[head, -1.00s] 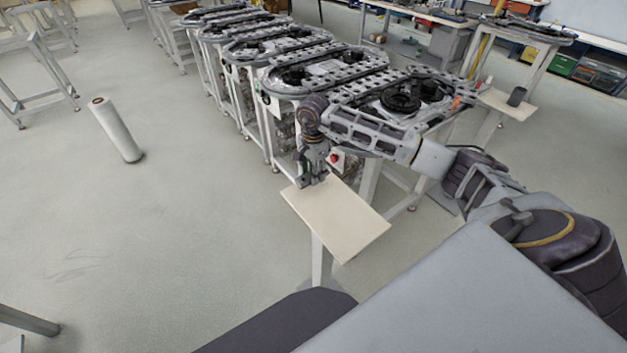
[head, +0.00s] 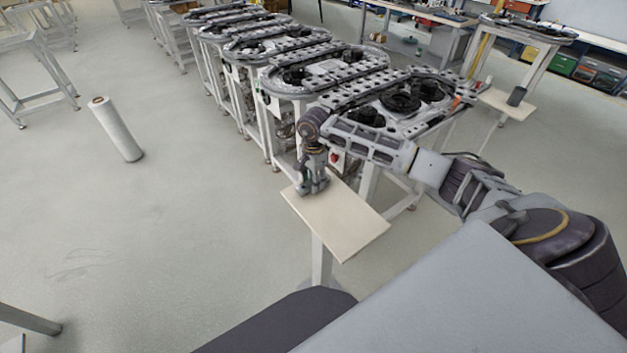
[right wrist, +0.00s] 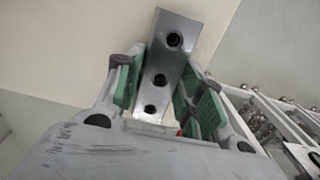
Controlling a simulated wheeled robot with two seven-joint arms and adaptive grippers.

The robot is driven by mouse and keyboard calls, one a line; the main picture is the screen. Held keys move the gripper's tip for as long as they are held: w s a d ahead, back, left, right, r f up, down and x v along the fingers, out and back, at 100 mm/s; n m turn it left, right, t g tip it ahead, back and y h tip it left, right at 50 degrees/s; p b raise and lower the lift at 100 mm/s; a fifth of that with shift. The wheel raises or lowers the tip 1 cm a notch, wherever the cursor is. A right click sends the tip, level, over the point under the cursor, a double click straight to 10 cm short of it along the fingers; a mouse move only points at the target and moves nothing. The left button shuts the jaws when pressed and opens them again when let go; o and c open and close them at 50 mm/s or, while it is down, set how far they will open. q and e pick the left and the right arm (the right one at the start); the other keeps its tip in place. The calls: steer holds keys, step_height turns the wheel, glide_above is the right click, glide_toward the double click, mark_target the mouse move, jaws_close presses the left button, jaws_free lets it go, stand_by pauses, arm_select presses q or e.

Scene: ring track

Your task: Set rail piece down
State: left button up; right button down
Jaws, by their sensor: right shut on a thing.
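The rail piece (right wrist: 168,62) is a grey metal bar with dark round holes in the right wrist view. It lies between the green pads of my right gripper (right wrist: 166,98), which is shut on it. Beyond it is the cream board (right wrist: 75,45). In the head view my right gripper (head: 313,186) points down at the far left part of the cream board (head: 335,225). The rail piece is too small and covered to make out there. I cannot tell whether it touches the board. My left gripper is not in view.
Several ring-track tables (head: 330,72) stand in a row behind the board. A white roll (head: 116,128) stands tilted on the floor at left. A dark cup-like object (head: 517,96) stands on another small board at right. The near part of the cream board is bare.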

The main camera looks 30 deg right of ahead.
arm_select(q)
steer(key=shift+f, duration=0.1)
arm_select(e)
steer(key=c, duration=1.4)
jaws_free()
steer(key=shift+f, duration=0.1)
steer(key=o, duration=0.5)
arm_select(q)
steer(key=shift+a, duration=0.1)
arm_select(e)
steer(key=shift+r, duration=0.2)
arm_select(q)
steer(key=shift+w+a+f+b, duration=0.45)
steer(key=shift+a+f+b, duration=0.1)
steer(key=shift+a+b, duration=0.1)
arm_select(e)
step_height(320, 180, up, 12)
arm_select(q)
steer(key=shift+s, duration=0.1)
